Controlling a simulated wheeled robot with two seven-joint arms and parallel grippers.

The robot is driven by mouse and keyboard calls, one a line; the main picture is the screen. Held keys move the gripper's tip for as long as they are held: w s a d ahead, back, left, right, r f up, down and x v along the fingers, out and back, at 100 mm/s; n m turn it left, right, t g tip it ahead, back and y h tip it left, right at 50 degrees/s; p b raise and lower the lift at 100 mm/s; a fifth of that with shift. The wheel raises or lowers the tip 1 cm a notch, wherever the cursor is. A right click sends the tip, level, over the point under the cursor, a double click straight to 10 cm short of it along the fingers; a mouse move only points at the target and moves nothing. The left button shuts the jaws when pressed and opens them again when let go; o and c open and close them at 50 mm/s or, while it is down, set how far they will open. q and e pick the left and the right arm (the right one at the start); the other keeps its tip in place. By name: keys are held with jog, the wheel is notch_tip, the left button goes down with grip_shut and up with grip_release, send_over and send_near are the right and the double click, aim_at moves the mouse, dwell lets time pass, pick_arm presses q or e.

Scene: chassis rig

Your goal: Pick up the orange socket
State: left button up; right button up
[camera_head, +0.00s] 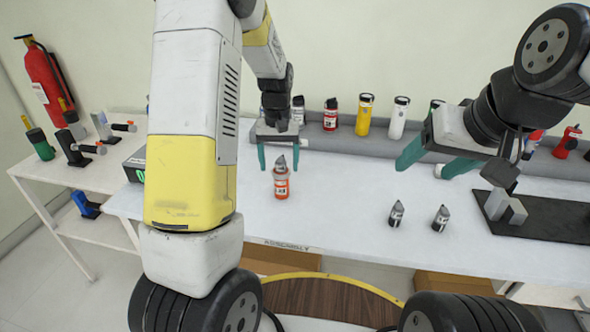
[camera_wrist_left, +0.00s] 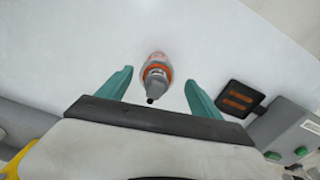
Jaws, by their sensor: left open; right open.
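The orange socket (camera_head: 281,184) stands upright on the white table, with an orange body and a dark grey pointed top. My left gripper (camera_head: 279,165) is open above it, with its teal fingers on either side of the socket's top in the head view. In the left wrist view the socket (camera_wrist_left: 157,75) shows between and a little beyond the open fingers (camera_wrist_left: 158,92), apart from both. My right gripper (camera_head: 425,165) is open and empty over the right part of the table.
Two small dark grey pointed pieces (camera_head: 396,214) (camera_head: 441,218) stand on the table to the right. A black board with grey blocks (camera_head: 507,207) lies further right. Several bottles and torches, one yellow (camera_head: 363,114), line the back ledge. The table (camera_head: 335,200) around the socket is clear.

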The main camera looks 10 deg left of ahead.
aim_at(281, 182)
pick_arm(q)
jog(key=f, duration=0.7)
jog(key=shift+w+d+f, duration=0.2)
jog(key=shift+f, duration=0.15)
grip_shut()
